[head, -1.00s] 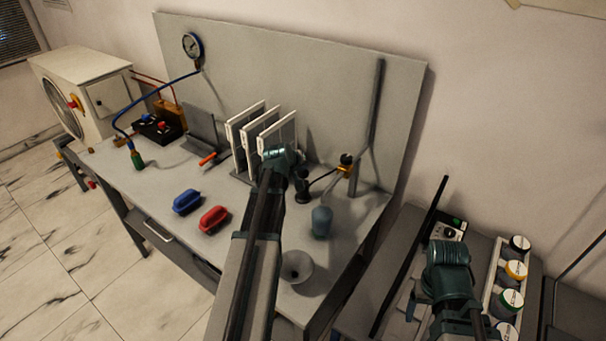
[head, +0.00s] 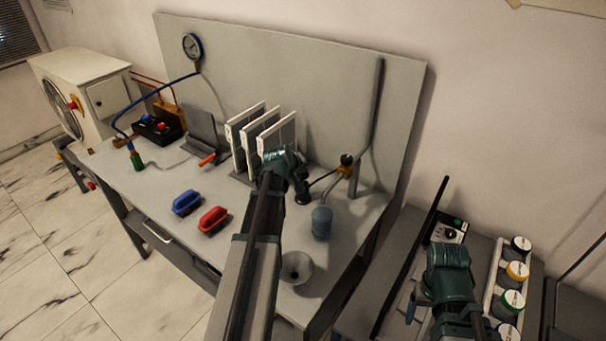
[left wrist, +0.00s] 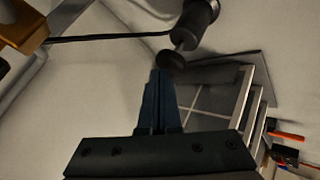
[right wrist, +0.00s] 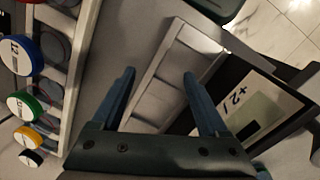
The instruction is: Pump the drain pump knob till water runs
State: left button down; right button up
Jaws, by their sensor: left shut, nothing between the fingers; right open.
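The drain pump (left wrist: 198,20) is a dark cylinder. Its round black knob (left wrist: 171,61) stands out from the body on a thin rod. In the head view the pump (head: 303,192) stands on the bench to the right of the white panels, partly behind my left gripper (head: 298,172). My left gripper's fingers are shut and empty, and their tips (left wrist: 161,73) lie right by the knob; I cannot tell whether they touch it. My right gripper (right wrist: 158,74) is open and empty over the side table. No running water shows.
A tube runs from the pump to a brass-coloured fitting (head: 346,162). A blue-grey canister (head: 321,224) and a pale funnel (head: 297,267) stand on the bench nearby. Three white panels (head: 247,143) stand close beside my left gripper. Red (head: 213,219) and blue (head: 187,202) handled blocks lie left.

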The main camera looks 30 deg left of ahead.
aim_at(302, 176)
pick_arm(q)
jog(key=shift+f+b, duration=0.9)
jog(key=shift+f, duration=0.05)
pick_arm(e)
jog(key=shift+f, duration=0.95)
pick_arm(q)
jog(key=shift+r, duration=0.1)
pick_arm(e)
jog(key=shift+r, duration=0.1)
pick_arm(q)
jog(key=shift+r+p, duration=1.65)
jog(key=shift+p, duration=0.1)
pick_arm(e)
jog(key=shift+r, duration=1.65)
pick_arm(q)
notch_tip(302, 176, up, 5)
jog(key=p, duration=0.5)
pick_arm(e)
notch_tip(302, 176, up, 5)
pick_arm(q)
jog(key=shift+r, duration=0.1)
pick_arm(e)
jog(key=shift+r, duration=0.1)
